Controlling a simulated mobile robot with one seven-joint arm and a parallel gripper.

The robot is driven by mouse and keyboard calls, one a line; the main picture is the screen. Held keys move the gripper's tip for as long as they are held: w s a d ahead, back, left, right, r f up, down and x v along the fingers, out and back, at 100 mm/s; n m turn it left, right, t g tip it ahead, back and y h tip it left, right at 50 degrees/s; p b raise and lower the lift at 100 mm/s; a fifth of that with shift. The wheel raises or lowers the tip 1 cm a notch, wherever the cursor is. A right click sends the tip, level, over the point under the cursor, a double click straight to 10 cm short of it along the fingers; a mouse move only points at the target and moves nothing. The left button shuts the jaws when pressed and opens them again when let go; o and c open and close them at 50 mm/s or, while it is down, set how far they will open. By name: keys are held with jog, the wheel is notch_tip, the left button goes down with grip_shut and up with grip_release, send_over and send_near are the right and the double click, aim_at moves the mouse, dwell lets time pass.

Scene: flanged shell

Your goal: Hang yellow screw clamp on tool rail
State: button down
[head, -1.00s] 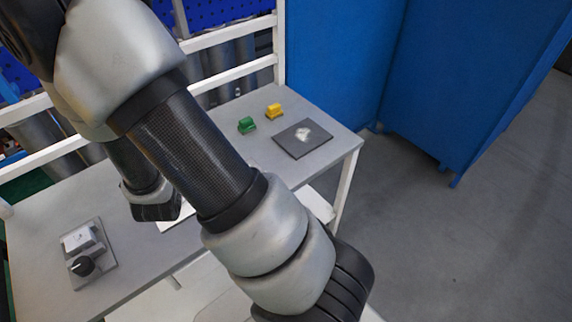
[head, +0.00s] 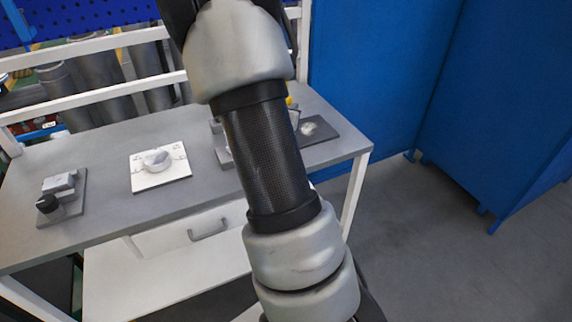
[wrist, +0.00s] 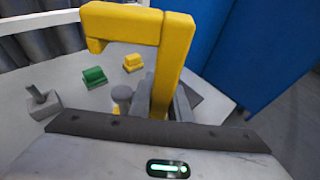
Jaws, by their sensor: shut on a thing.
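The yellow screw clamp (wrist: 176,62) stands up large in the wrist view. Its upper arm reaches left and ends in a short downward jaw. My gripper (wrist: 162,100) is shut on its upright bar, with grey fingers on either side. A grey round-headed part (wrist: 122,94) beside the bar may be the clamp's screw. In the head view my arm hides the gripper and the clamp. I cannot pick out the tool rail in either view.
A green block (wrist: 94,77) and a yellow block (wrist: 133,63) sit on the grey bench (head: 100,225). A white plate (head: 160,180) and a grey fixture with a black knob (head: 62,197) stand further left. Blue panels (head: 385,80) rise at the right; a blue pegboard (head: 75,18) is behind.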

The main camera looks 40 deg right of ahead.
jog(key=f, duration=0.3)
jog(key=d+f+b, duration=0.1)
jog(key=f, duration=0.2)
jog(key=f+b, duration=0.1)
jog(key=f, duration=0.3)
jog(key=shift+s+d, duration=0.3)
jog(key=shift+s, duration=0.05)
jog(key=shift+f, duration=0.25)
jog(key=c, duration=1.6)
grip_release()
jog(key=shift+c, duration=0.2)
